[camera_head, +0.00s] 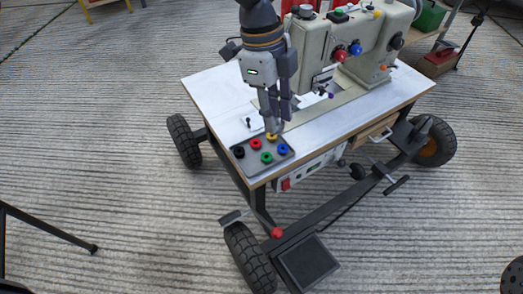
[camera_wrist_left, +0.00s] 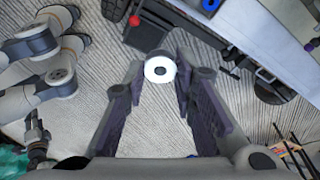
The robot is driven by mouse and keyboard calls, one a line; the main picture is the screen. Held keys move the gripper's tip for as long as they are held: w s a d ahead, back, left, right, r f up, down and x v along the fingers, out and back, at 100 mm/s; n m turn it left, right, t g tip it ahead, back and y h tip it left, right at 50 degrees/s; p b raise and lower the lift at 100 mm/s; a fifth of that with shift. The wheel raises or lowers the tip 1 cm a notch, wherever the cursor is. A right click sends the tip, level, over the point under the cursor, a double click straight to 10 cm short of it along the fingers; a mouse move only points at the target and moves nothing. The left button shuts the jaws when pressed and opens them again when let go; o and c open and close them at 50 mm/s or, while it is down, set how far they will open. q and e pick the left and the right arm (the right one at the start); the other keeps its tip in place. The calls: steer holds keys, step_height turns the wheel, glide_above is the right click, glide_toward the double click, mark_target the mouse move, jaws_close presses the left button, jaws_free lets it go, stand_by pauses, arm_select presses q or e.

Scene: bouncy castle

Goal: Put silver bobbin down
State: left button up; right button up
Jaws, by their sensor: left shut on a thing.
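My left gripper (camera_head: 274,120) points down over the near left part of the sewing table. Its fingers are shut on the silver bobbin, a pale round disc (camera_wrist_left: 160,69) with a small hole, seen between the fingertips in the left wrist view. In the head view the fingers mostly hide it. Just below is a dark grey tray (camera_head: 247,167) with black, red, green, blue and yellow bobbins. The yellow bobbin (camera_head: 271,137) is close under the fingertips. I cannot tell whether the silver bobbin touches the tray. My right gripper does not show.
A cream sewing machine (camera_head: 315,45) stands on the white-topped table (camera_head: 213,88), behind and right of the gripper. A small white plate with a dark pin (camera_head: 248,121) lies left of the fingers. The table has wheels and a foot pedal (camera_head: 308,262).

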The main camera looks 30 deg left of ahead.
arm_select(q)
steer(key=w+d+f+m+g+b, duration=0.1)
steer(key=w+d+f+m+b, duration=0.2)
steer(key=m, duration=0.5)
steer(key=m+y+b, duration=0.2)
steer(key=m+b, duration=0.1)
steer(key=m, duration=0.6)
glide_above(249, 169)
steer(key=w, duration=0.1)
steer(key=shift+g, duration=0.4)
steer(key=f, duration=1.2)
steer(key=shift+d+f, duration=0.35)
steer(key=shift+f, duration=0.05)
steer(key=shift+s+a+f+b, duration=0.1)
steer(key=shift+a+f+b, duration=0.1)
steer(key=shift+f, duration=0.5)
steer(key=shift+a+f+b, duration=0.1)
steer(key=shift+f+b, duration=0.15)
steer(key=shift+f, duration=0.5)
steer(key=shift+s+a+f+b, duration=0.1)
steer(key=shift+f+b, duration=0.1)
steer(key=shift+f, duration=0.5)
steer(key=o, duration=0.9)
steer(key=shift+c, duration=0.2)
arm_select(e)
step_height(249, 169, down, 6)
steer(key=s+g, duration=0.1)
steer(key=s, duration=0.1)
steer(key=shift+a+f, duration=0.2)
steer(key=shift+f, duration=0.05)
